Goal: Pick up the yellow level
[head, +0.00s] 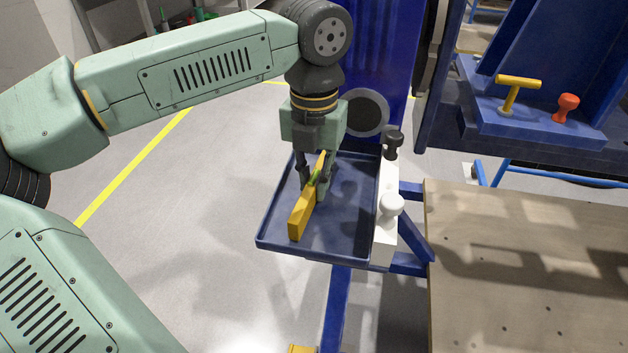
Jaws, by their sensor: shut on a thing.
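The yellow level (301,217) is a long narrow bar with a green vial near its middle. It lies along the blue tray (350,236), its near end toward the tray's front left corner. My gripper (316,188) points down over the tray and is shut on the level, one finger on each side near the vial. The fingers and gripper body hide part of the level's far half. I cannot tell whether the level touches the tray floor or is slightly above it.
A white block with a black knob (393,143) and a white knob (391,205) stands along the tray's right edge. A wooden perforated table (520,270) is at right. A blue fixture behind it carries a yellow T-handle (514,92) and a red knob (566,106).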

